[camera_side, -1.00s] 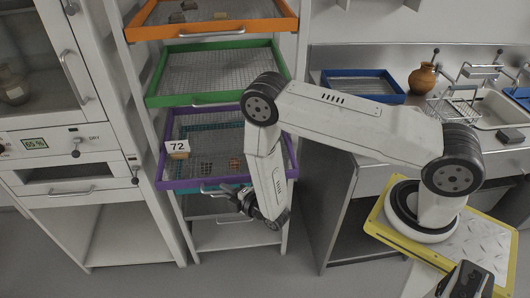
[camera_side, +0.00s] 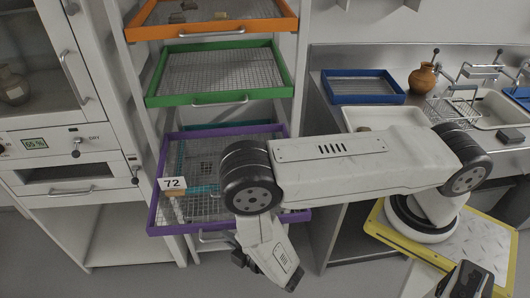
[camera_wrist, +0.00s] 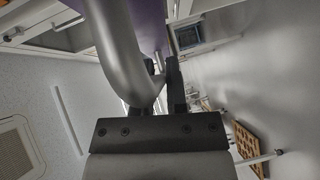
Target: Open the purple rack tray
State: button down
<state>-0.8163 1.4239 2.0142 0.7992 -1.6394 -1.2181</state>
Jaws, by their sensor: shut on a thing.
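The purple rack tray (camera_side: 185,228) is pulled well out of the rack, its mesh floor showing. A white card reading 72 (camera_side: 172,183) is at its left side, with small brown sherds near it. My gripper (camera_side: 239,258) is at the tray's front, partly hidden by my arm. In the wrist view, my gripper (camera_wrist: 165,78) is shut on the curved silver handle (camera_wrist: 118,45), with the purple tray front (camera_wrist: 150,27) beyond. My arm covers the tray's right part.
The green tray (camera_side: 220,100) and orange tray (camera_side: 212,30) are above in the same rack. A teal-edged tray (camera_side: 230,125) shows behind the purple one. A bench at right holds a blue tray (camera_side: 362,98) and a brown jug (camera_side: 422,78). A cabinet (camera_side: 62,140) stands at left.

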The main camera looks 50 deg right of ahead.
jog(key=shift+s+a, duration=0.4)
jog(key=c, duration=0.7)
grip_release()
jog(key=shift+o, duration=0.2)
jog(key=shift+s, duration=0.15)
jog(key=s+r, duration=0.4)
jog(key=r, duration=0.3)
jog(key=shift+s+r, duration=0.3)
jog(key=shift+r, duration=0.05)
jog(key=shift+w, duration=0.1)
